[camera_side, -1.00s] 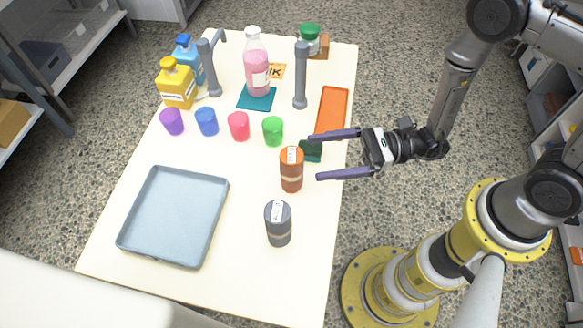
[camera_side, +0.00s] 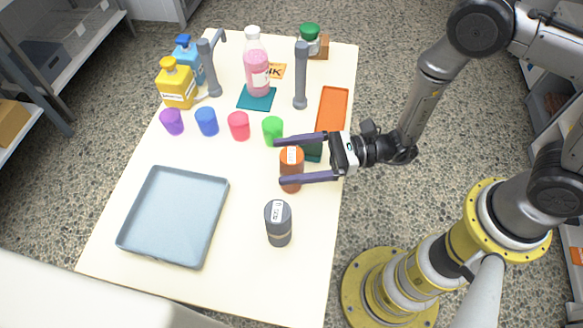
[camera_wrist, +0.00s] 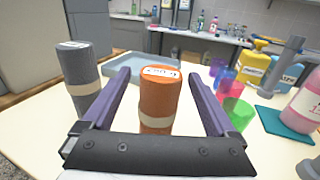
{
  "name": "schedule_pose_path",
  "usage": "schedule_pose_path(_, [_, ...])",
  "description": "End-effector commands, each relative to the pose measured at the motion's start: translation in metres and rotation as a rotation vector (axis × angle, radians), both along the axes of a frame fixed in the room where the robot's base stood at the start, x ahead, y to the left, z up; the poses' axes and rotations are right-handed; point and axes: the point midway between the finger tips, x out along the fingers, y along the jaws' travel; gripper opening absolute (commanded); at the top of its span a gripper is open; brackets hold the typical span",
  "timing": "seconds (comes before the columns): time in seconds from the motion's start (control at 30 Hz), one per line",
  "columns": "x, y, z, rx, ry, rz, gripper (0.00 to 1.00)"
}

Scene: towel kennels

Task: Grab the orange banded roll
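The orange roll (camera_side: 291,158) stands upright on the table, with a pale band round its lower part and a white label on top. In the wrist view the orange roll (camera_wrist: 160,95) stands between the two purple fingers, with a gap on each side. My gripper (camera_side: 279,160) is open, its fingers reaching in from the right on either side of the roll. In the wrist view my gripper (camera_wrist: 163,78) also shows open. The roll's lower middle is partly hidden by the near finger in the side view.
A grey banded roll (camera_side: 278,224) stands nearby, toward the front. A grey-blue tray (camera_side: 152,262) lies at left. Purple, blue, pink and green (camera_side: 273,131) cups stand in a row behind. A dark green block (camera_side: 313,152) is beside the gripper. An orange tray (camera_side: 333,108) lies behind it.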

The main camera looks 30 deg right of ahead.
Motion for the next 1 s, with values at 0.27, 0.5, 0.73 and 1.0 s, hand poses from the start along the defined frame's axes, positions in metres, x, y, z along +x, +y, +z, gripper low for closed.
schedule_pose_path(0.27, [-0.0002,-0.0004,0.0000,0.000,0.000,0.000,0.40])
schedule_pose_path(0.5, [-0.0002,-0.0004,0.0001,0.000,0.000,0.000,0.00])
schedule_pose_path(0.73, [0.0002,-0.0002,0.0010,0.002,-0.003,0.000,0.00])
schedule_pose_path(1.0, [0.0005,0.0000,0.0099,0.002,-0.004,0.000,0.00])
